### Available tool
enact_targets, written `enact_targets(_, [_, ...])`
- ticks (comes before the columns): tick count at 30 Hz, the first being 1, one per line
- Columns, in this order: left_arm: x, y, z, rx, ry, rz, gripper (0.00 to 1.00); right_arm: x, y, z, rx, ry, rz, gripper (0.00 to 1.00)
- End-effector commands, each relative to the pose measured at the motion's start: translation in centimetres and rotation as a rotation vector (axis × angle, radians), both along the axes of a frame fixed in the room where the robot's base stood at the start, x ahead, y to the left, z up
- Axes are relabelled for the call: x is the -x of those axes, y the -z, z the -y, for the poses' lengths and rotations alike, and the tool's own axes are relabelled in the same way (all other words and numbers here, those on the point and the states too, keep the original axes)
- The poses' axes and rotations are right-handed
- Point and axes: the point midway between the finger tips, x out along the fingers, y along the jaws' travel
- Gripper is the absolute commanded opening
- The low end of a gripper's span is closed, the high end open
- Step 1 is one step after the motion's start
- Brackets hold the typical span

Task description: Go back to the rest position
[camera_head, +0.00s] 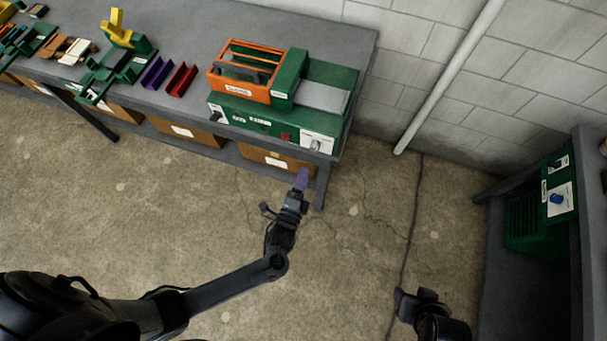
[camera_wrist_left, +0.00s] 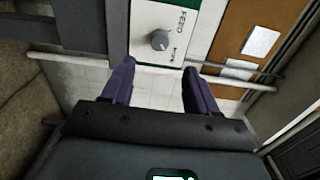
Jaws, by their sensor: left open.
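My left gripper (camera_head: 301,180) is above the floor, in front of the right end of the grey workbench. In the left wrist view its two purple fingers (camera_wrist_left: 158,80) stand apart with nothing between them. The green and orange machine (camera_head: 325,92) is on the bench beyond the gripper. Its white panel with a grey knob (camera_wrist_left: 160,40) shows ahead of the fingers, apart from them. My right gripper (camera_head: 412,296) is low in the head view, above the floor; its jaw opening cannot be made out.
The grey workbench (camera_head: 195,38) carries a purple channel piece (camera_head: 157,73), a red one (camera_head: 181,80) and green fixtures (camera_head: 118,68). Cardboard boxes (camera_head: 185,132) sit beneath. Floor (camera_head: 360,200) between is clear.

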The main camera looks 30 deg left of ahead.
Motion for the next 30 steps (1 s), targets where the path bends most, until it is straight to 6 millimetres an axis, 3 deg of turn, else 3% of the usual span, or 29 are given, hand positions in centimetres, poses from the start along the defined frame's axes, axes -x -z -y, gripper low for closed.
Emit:
enact_targets(7, [0.6,0.5,0.0,0.0,0.0,-0.012,0.59,0.0,0.0,0.0,0.0,0.0,0.0,0.53])
enact_targets(11, [2.6,2.3,-0.4,-0.002,-0.008,-0.052,0.59,0.0,0.0,0.0,0.001,-0.001,0.0,0.53])
enact_targets(13, [4.3,2.9,-1.7,0.008,-0.036,-0.073,0.59,0.0,0.0,0.1,0.002,-0.001,0.0,0.53])
enact_targets(17, [5.6,1.1,-3.7,0.11,-0.079,-0.1,0.59,0.0,0.0,0.2,0.008,-0.005,0.0,0.53])
enact_targets(21, [6.2,-0.7,-5.6,0.37,-0.12,-0.231,0.59,0.0,0.0,0.2,0.011,-0.007,0.0,0.53])
enact_targets(26, [7.4,-3.8,-6.4,0.702,-0.165,-0.42,0.59,0.0,0.0,0.2,0.011,-0.007,0.0,0.53])
enact_targets(30, [9.6,-7.2,-6.4,0.929,-0.234,-0.596,0.59,0.0,0.0,0.2,0.009,-0.006,0.0,0.53])
